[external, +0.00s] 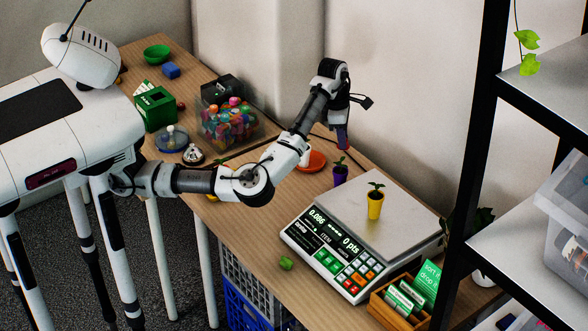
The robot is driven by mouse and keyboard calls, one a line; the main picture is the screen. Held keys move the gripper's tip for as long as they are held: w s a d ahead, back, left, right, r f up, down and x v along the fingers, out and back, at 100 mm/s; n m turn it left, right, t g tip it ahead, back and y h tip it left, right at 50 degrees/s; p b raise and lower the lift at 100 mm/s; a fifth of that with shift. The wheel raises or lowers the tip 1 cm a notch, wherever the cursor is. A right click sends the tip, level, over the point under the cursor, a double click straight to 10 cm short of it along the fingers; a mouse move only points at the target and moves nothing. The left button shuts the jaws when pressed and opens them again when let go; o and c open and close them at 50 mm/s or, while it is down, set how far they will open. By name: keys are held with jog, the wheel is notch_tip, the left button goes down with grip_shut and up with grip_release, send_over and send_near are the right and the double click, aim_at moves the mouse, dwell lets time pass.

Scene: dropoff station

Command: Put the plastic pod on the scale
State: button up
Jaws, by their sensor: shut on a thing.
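A small purple plastic pod (340,176) with a green sprout shows just beyond the left rear side of the scale. My gripper (342,148) points down right above it and is shut on its top. The exact contact at the sprout is too small to make out. I cannot tell whether the pod's bottom touches the table. The scale (345,222) has a flat silver plate and a lit display reading about 0.086 and 0 pts. A yellow pod (375,206) with a sprout stands upright on the plate.
An orange-red dish (312,161) lies left of the purple pod. A clear bin of colourful items (228,122), a bell (193,154) and a green box (155,108) stand farther left. A wooden card box (392,315) sits at the scale's front right. A black-framed shelf (470,160) rises at right.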

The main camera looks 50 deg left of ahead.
aim_at(345, 202)
jog(key=shift+w+d+r, duration=0.15)
jog(key=shift+w, duration=0.25)
jog(key=shift+w+d+f, duration=0.1)
jog(key=shift+f, duration=0.15)
notch_tip(345, 202, down, 20)
jog(key=p, duration=0.3)
jog(key=shift+r, duration=0.25)
jog(key=shift+f, duration=0.2)
jog(key=o, duration=1)
jog(key=shift+c, duration=0.2)
jog(key=shift+r, duration=0.1)
